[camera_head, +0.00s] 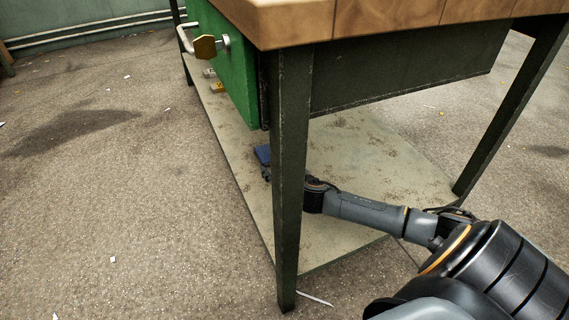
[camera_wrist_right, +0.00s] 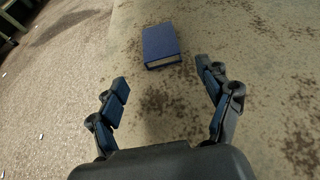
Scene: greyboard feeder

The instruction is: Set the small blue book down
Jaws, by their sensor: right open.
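The small blue book (camera_wrist_right: 160,44) lies flat on the lower shelf of the workbench, in the upper middle of the right wrist view. In the head view the book (camera_head: 262,154) shows as a small blue patch to the left of the table leg. My right gripper (camera_wrist_right: 168,88) is open and empty, its two fingers apart, with the book beyond the fingertips and not touched. In the head view my right arm reaches in under the tabletop, and the leg hides part of its gripper. My left gripper is in neither view.
The workbench's dark near leg (camera_head: 290,190) stands in front of my right wrist. The wooden tabletop (camera_head: 390,22) and a green drawer unit (camera_head: 228,70) are above the lower shelf (camera_head: 340,235). A small yellow object (camera_head: 217,87) lies at the shelf's far end. The shelf around the book is mostly clear.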

